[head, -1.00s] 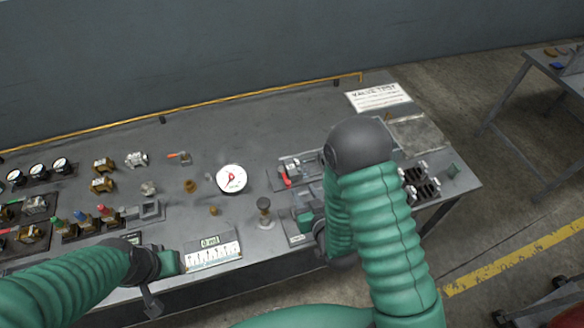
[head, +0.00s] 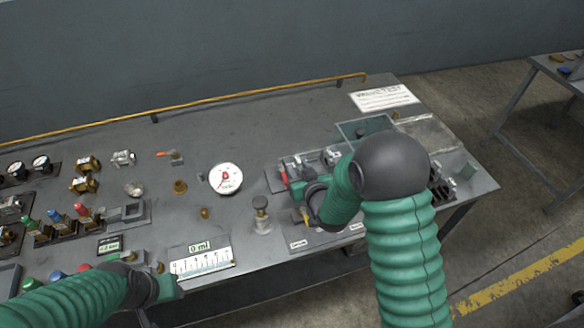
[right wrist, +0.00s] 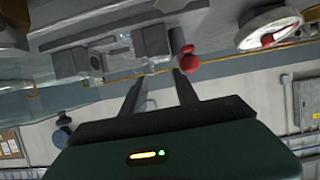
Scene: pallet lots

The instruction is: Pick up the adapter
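I cannot tell for sure which piece is the adapter. Small brass fittings lie on the grey bench, among them one (head: 180,187) left of the white dial gauge (head: 225,179) and a smaller one (head: 205,212) below it. My right gripper (right wrist: 160,82) is open, with nothing between its two dark fingers. In the right wrist view the red-handled valve (right wrist: 188,60) is close to one fingertip. In the head view the right forearm mostly hides this gripper. My left gripper (head: 168,288) is low by the bench's front edge; its fingers do not show clearly.
The valve's plate (head: 275,182) and a labelled plate (head: 297,243) lie near my right arm. A paper sheet (head: 383,99) lies at the back right.

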